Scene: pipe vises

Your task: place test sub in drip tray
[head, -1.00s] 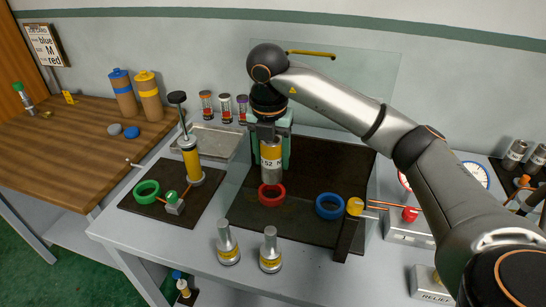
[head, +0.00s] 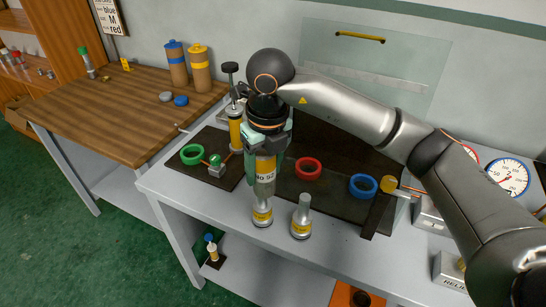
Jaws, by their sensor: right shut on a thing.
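My right gripper (head: 266,150) points down and is shut on a silver cylinder with a yellow band (head: 265,170), which looks like the test sub. Part of a label, "52", shows on it. It hangs upright at the bench's front. Its lower end overlaps a silver-and-yellow fitting (head: 262,217) in the picture; I cannot tell whether they touch. A second such fitting (head: 301,222) stands to the right. The drip tray is not clearly visible; the metal tray at the back is hidden behind my arm. My left gripper is not in view.
A dark mat (head: 335,198) carries a red ring (head: 308,169) and a blue ring (head: 363,186). A yellow pump (head: 236,130) and a green ring (head: 192,155) stand on the left mat. A wooden bench (head: 125,115) is at left. Gauges (head: 507,178) stand at right.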

